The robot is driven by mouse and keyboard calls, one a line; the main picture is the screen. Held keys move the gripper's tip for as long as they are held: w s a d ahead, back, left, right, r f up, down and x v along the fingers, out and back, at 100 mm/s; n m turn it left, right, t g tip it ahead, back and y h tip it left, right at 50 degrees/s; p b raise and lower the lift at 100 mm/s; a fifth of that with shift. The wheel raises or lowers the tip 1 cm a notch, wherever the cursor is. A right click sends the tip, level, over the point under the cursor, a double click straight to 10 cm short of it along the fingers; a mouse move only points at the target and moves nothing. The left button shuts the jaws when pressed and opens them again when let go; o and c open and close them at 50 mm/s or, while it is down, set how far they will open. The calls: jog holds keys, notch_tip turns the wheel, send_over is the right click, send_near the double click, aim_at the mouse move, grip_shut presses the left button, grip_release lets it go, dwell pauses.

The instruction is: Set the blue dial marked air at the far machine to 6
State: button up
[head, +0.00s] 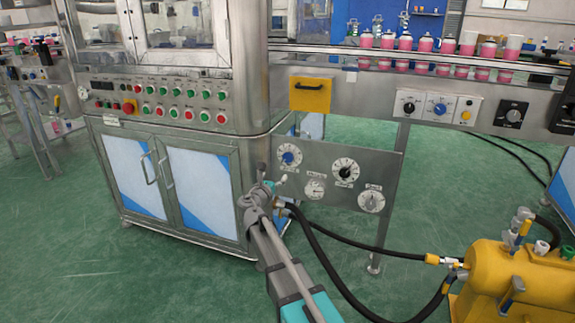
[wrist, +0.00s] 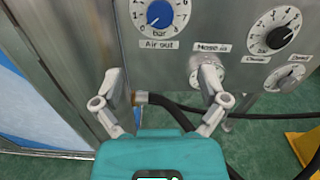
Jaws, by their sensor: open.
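A blue dial (wrist: 159,13) with a white scale marked "bar" is at the top of the wrist view, cut by the upper edge. The label under it reads "Air out". Its white pointer seems to slant to the lower left; I cannot read its value surely. In the head view this blue dial (head: 289,155) sits at the upper left of a grey panel below the conveyor. My gripper (wrist: 163,88) is open and empty, below the dial in the wrist view and apart from it. In the head view my gripper (head: 268,188) is beside the panel's left edge.
Another blue dial (head: 439,108) is on the conveyor front. A black dial (head: 345,170) and a grey knob (head: 371,199) share the grey panel. A hose (head: 335,240) runs to the yellow tank (head: 520,280). The steel cabinet (head: 165,180) stands left.

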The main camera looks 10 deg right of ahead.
aim_at(287, 160)
dwell(0.3)
jog(key=x, duration=1.4)
jog(key=shift+s, duration=0.1)
jog(key=c, duration=1.2)
jog(key=shift+o, duration=0.2)
